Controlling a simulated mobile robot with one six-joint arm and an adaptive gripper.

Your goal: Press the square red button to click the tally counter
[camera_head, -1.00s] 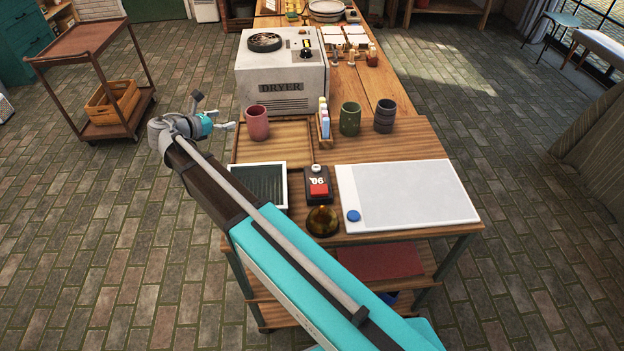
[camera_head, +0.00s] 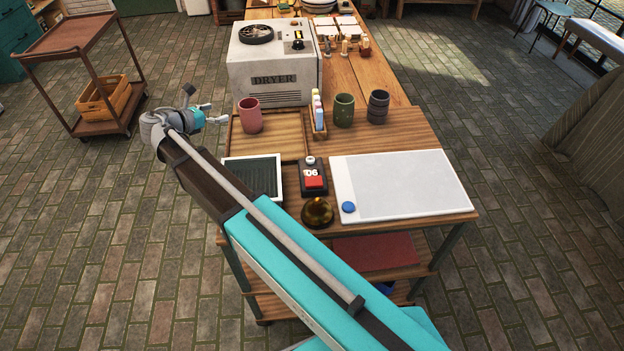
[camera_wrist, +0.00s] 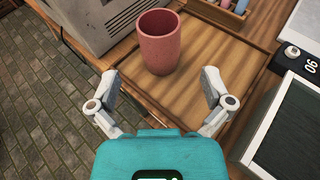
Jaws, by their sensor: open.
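The tally counter (camera_head: 313,172) is a small black box on the wooden table, with a display reading 06 and a round white knob on top. Its square red button (camera_head: 314,182) faces up at its near end. Part of the counter shows at the right edge of the wrist view (camera_wrist: 304,61); the red button is out of that frame. My gripper (camera_head: 210,111) is left of the table edge in the head view, well apart from the counter. In the wrist view my gripper (camera_wrist: 163,95) has its fingers spread, empty, with a pink cup (camera_wrist: 158,42) beyond them.
A dark ribbed tray (camera_head: 252,176) is left of the counter. A brass dome (camera_head: 317,211) stands just in front of it, and a white board with a blue button (camera_head: 348,207) lies right. The pink cup, green cup (camera_head: 344,110) and dryer (camera_head: 273,77) are behind.

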